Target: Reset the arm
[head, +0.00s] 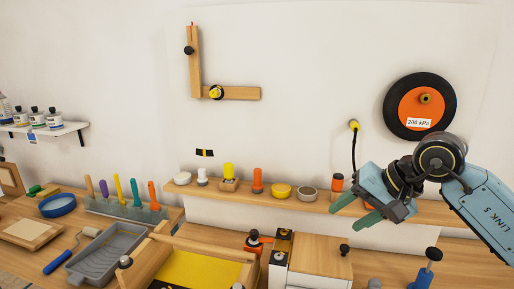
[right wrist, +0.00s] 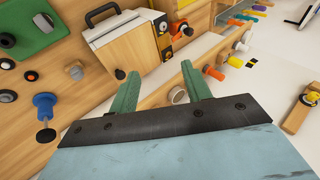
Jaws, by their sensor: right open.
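My right gripper (head: 354,212) is at the right of the head view, on my blue-grey right arm. Its two green fingers are spread apart and nothing is between them. In the right wrist view the open green fingers of the gripper (right wrist: 160,76) point toward the bench, with a wooden-fronted box (right wrist: 128,50) beyond the left finger. My left gripper is not in view.
An orange-and-black disc (head: 398,103) labelled 200 kPa and a yellow-tipped black hose (head: 354,135) are on the wall near my right arm. A wooden L-shaped piece (head: 195,75) is on the wall. A yellow-bottomed tray (head: 200,270) and several tools crowd the bench.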

